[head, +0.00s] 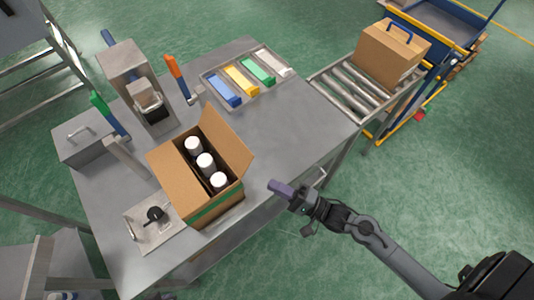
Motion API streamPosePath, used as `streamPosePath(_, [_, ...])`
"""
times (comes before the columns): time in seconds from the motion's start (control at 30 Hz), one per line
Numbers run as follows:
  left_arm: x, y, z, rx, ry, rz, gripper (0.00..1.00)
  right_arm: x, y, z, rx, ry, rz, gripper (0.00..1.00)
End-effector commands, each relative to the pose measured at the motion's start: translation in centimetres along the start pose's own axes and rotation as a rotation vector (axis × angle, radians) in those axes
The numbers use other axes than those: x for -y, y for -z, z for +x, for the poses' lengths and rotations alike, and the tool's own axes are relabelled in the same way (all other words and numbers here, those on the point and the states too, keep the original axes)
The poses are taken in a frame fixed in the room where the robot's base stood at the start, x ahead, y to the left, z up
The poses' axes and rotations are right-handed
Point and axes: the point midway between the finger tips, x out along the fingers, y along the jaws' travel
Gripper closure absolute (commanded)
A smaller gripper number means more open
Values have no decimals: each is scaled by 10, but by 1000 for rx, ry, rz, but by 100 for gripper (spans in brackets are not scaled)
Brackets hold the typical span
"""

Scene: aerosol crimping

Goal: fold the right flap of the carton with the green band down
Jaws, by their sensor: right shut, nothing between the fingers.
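The open carton with the green band (215,207) stands on the grey table, with several white-capped cans (206,162) inside. Its right flap (227,140) stands up, tilted outward at the back right side of the opening. Its left flap (172,180) lies out on the left side. My right gripper (276,187) is right of the carton, near the table's front edge, apart from the carton. It is shut with nothing visible in it. My left gripper is not in view.
A tray (250,98) with blue, yellow, green and white bars lies behind the carton. A crimping press (128,70) stands at the back left. A small plate with a black knob (143,222) is left of the carton. A closed carton (388,58) sits on the roller conveyor. The table right of the carton is clear.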

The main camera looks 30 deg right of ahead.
Motion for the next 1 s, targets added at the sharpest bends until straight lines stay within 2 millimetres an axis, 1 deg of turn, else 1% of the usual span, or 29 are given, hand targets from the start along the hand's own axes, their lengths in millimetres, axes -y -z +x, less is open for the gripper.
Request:
streamPosePath(0.03, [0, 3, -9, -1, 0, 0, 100, 9, 4, -7, 47, 40, 69, 100])
streamPosePath(0.2, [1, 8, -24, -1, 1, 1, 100, 32, 22, -34, 187, 139, 271, 100])
streamPosePath(0.33, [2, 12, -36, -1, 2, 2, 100, 52, 42, -49, 255, 162, 339, 100])
streamPosePath(0.4, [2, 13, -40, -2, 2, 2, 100, 61, 51, -52, 274, 162, 341, 100])
streamPosePath(0.47, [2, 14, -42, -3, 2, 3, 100, 64, 55, -51, 279, 158, 336, 100])
streamPosePath(0.57, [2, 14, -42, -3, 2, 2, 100, 67, 56, -45, 282, 156, 331, 100])
streamPosePath(0.67, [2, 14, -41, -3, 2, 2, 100, 69, 53, -34, 282, 157, 329, 100])
streamPosePath(0.77, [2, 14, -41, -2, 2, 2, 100, 72, 50, -19, 282, 158, 328, 100])
streamPosePath(1.0, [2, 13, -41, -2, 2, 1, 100, 81, 38, 24, 282, 159, 327, 100])
